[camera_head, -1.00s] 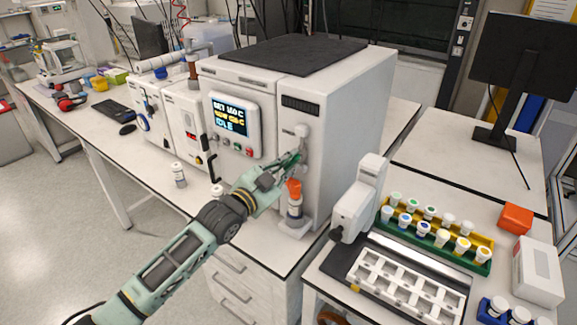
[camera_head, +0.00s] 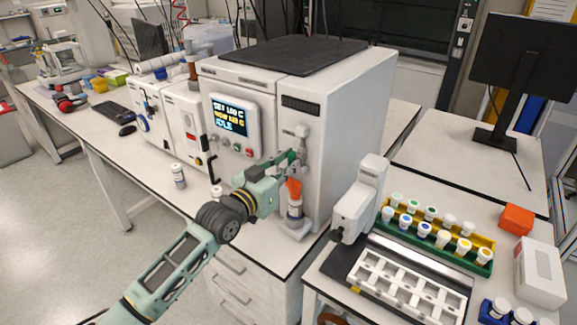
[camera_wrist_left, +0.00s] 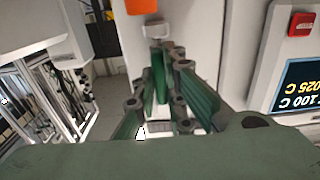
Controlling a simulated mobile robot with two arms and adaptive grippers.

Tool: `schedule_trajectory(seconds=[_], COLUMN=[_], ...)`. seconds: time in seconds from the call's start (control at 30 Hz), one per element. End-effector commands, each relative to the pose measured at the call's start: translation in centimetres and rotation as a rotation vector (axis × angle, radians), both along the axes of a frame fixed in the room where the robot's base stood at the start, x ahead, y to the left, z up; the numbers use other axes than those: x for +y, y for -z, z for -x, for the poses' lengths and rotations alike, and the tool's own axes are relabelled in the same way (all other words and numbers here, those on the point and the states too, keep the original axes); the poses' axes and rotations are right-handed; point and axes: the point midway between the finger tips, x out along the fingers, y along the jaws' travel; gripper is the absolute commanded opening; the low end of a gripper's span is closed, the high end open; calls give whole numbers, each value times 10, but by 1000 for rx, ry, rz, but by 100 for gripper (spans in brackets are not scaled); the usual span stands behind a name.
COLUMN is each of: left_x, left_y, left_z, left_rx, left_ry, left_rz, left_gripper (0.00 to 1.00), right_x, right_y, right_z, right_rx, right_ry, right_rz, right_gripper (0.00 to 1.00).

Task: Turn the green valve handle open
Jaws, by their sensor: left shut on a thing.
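The green valve handle (camera_wrist_left: 160,76) shows in the left wrist view between the dark fingers of my left gripper (camera_wrist_left: 165,65). In the head view my left gripper (camera_head: 292,160) is at the front of the tall white reactor cabinet (camera_head: 335,140), just below a grey fitting (camera_head: 302,132). It is shut on the handle. My fingers hide most of the handle in the head view, so its exact angle is hard to tell. My right gripper is not in view.
A control panel with a lit screen (camera_head: 230,116) and buttons is left of the gripper. Small white vials (camera_head: 179,176) stand on the bench in front. A white instrument (camera_head: 360,200) and a green vial rack (camera_head: 455,255) are on the right.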

Motion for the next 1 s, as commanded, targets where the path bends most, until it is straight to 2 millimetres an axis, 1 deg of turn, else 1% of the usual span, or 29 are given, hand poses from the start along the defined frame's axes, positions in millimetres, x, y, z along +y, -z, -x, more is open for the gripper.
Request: schedule_trajectory(seconds=[0.03, 0.4, 0.43, 0.63, 0.9, 1.0], left_x=[0, 0, 0, 0, 0, 2], left_y=[5, 5, 5, 3, 1, 2], left_z=[1, 1, 1, 0, 0, 3], left_rx=[12, 15, 15, 11, 7, 6], left_ry=[0, 1, 1, 1, 0, 1], left_rz=[1, 4, 4, 5, 5, 5], left_gripper=[0, 0, 12, 29, 29, 29], right_x=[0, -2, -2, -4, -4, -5], right_y=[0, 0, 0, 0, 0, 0], right_z=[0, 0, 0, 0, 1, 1], right_rx=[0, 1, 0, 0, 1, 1], right_ry=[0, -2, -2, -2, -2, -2], right_rz=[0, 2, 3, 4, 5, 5], right_gripper=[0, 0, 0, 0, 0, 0])
